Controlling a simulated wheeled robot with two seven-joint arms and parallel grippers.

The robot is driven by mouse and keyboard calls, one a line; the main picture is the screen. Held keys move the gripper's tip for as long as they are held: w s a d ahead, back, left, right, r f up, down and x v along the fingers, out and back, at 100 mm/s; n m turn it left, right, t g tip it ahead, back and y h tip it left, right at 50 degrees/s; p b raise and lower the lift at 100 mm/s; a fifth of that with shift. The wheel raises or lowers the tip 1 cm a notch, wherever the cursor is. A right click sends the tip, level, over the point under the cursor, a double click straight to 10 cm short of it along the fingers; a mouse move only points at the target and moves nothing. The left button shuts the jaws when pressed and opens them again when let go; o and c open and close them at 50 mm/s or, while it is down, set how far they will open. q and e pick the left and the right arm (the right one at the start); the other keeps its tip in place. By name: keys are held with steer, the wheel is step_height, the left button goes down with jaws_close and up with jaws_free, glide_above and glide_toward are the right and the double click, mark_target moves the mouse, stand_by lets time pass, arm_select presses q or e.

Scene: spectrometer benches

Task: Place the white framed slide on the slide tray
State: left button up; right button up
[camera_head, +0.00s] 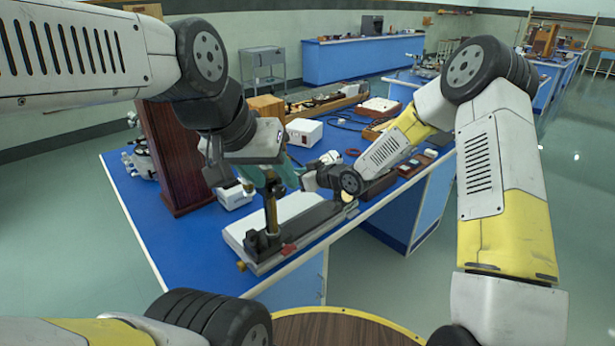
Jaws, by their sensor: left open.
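My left gripper (245,172) hangs open over the blue bench, just above and behind the brass post of an optical stand. No slide shows between its fingers. My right gripper (318,176) is low over the bench, near the right end of the stand's rail; its fingers are too small and overlapped to read. A small white piece (431,153) lies among dark red-brown blocks near the bench's right edge; I cannot tell if it is the white framed slide. I cannot make out the slide tray for certain; my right forearm and wrist cover part of that area.
The optical stand (272,222) with a white base stands at the front of the blue bench (185,250). A tall dark wooden box (172,158) stands close left of my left gripper. White boxes (304,132), cables and a wooden case (342,98) lie behind.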

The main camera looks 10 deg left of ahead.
steer(key=w+d+r+m+t+h, duration=0.15)
steer(key=d+r+m+h, duration=0.25)
steer(key=d, duration=0.7)
steer(key=d+r+m+t+h, duration=0.3)
steer(key=d, duration=0.8)
steer(key=w+d+r+m+t+h, duration=0.15)
steer(key=d+r+m+h, duration=0.25)
steer(key=d, duration=0.7)
steer(key=n+g+y, duration=0.6)
steer(key=n+y, duration=0.5)
glide_above(295, 205)
steer(key=f, duration=0.9)
steer(key=shift+w+d+f, duration=0.25)
steer(key=shift+w+d, duration=0.05)
steer(key=shift+d, duration=0.1)
steer(key=shift+s+a, duration=0.25)
steer(key=shift+a, duration=0.2)
steer(key=shift+f, duration=0.15)
step_height(295, 205, down, 10)
steer(key=shift+r, duration=0.25)
steer(key=shift+f, duration=0.2)
steer(key=o, duration=1.4)
steer(key=shift+c, duration=0.2)
